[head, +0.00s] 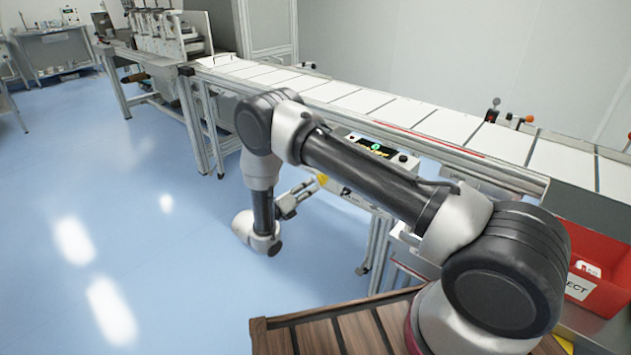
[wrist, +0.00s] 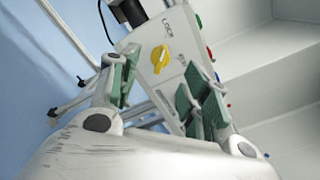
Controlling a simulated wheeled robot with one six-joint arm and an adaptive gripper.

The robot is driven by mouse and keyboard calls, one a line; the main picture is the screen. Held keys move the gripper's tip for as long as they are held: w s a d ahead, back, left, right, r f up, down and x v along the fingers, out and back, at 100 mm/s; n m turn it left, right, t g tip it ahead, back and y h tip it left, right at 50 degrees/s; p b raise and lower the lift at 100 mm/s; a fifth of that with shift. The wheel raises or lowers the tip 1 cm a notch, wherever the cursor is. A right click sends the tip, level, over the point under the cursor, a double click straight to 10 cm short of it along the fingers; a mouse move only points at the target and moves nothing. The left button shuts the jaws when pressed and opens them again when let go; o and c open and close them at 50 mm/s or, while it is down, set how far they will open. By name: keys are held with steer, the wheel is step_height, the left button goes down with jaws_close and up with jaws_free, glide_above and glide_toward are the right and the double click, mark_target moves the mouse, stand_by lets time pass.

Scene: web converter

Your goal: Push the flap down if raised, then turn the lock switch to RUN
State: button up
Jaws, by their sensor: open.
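A yellow lock switch (wrist: 159,58) sits on a pale grey panel (wrist: 146,78) in the wrist view, with small dark lettering above it that looks like LOCK. My gripper (wrist: 163,62) is open and empty; its green-padded fingers frame the switch, apart from it as far as I can see. In the head view my gripper (head: 309,187) is beside the conveyor's front, close to a small yellow spot (head: 322,178) that looks like the switch. I cannot make out a flap, nor read the switch's setting.
The long conveyor (head: 345,97) runs along the right, with a lit control display (head: 376,148) on its front. A red bin (head: 600,295) stands at the right. My arm hides part of the conveyor front. Blue floor (head: 130,215) at the left is clear.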

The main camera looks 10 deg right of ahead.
steer(key=x, duration=0.7)
steer(key=shift+w, duration=0.1)
steer(key=shift+d, duration=0.1)
steer(key=c, duration=1)
